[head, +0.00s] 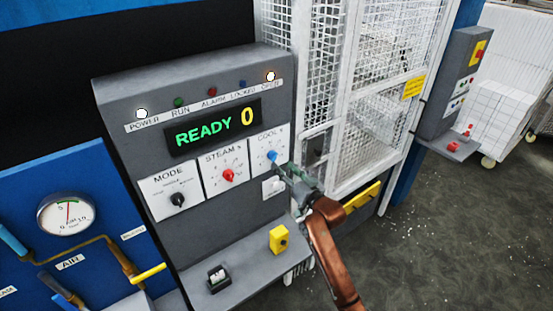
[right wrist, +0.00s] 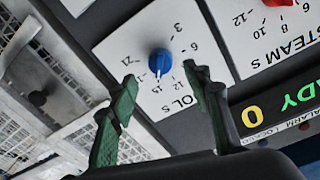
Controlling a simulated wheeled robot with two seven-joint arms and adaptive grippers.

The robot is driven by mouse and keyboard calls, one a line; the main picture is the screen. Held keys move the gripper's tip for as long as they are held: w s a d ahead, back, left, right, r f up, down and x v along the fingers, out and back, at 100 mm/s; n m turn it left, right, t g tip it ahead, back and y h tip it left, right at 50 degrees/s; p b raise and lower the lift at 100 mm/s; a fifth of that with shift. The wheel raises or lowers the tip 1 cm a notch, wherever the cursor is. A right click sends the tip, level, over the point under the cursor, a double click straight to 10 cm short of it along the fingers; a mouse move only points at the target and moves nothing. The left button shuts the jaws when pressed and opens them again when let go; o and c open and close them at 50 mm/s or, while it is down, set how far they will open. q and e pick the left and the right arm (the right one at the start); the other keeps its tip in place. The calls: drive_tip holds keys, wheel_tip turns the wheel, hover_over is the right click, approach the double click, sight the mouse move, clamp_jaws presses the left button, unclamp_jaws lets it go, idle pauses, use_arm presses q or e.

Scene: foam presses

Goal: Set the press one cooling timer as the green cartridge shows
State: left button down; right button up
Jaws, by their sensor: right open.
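The cooling timer is a blue knob (head: 272,156) on a white plate marked COOL on the grey press panel (head: 225,205). It also shows in the right wrist view (right wrist: 161,62), upside down, with numbers around it. Its white mark points toward the label side; I cannot tell the exact number. My right gripper (head: 283,170) is at the lower right of the knob in the head view. In the right wrist view its green-padded fingers (right wrist: 165,98) are open and apart, with the knob beyond the gap. I see no green cartridge. My left gripper is out of view.
The display (head: 213,128) reads READY 0. A red STEAM knob (head: 228,176) and black MODE knob (head: 177,199) sit left of the blue one. A yellow block (head: 279,239) stands on the ledge below. A white mesh guard (head: 375,100) stands right of the panel.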

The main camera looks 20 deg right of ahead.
sight(275, 159)
drive_tip(key=p+x, duration=0.1)
drive_tip(key=x, duration=0.4)
drive_tip(key=shift+w+a, duration=0.1)
drive_tip(key=shift+w, duration=0.2)
drive_tip(key=shift+c, duration=0.4)
drive_tip(key=c, duration=1.1)
drive_tip(key=shift+f+n, duration=0.1)
drive_tip(key=shift+n, duration=0.3)
drive_tip(key=n+y+b, duration=0.1)
drive_tip(key=n+b, duration=0.1)
drive_tip(key=n, duration=1)
drive_tip(key=n+y+b, duration=0.1)
drive_tip(key=n+b, duration=0.2)
drive_tip(key=n, duration=0.9)
drive_tip(key=shift+n, duration=0.3)
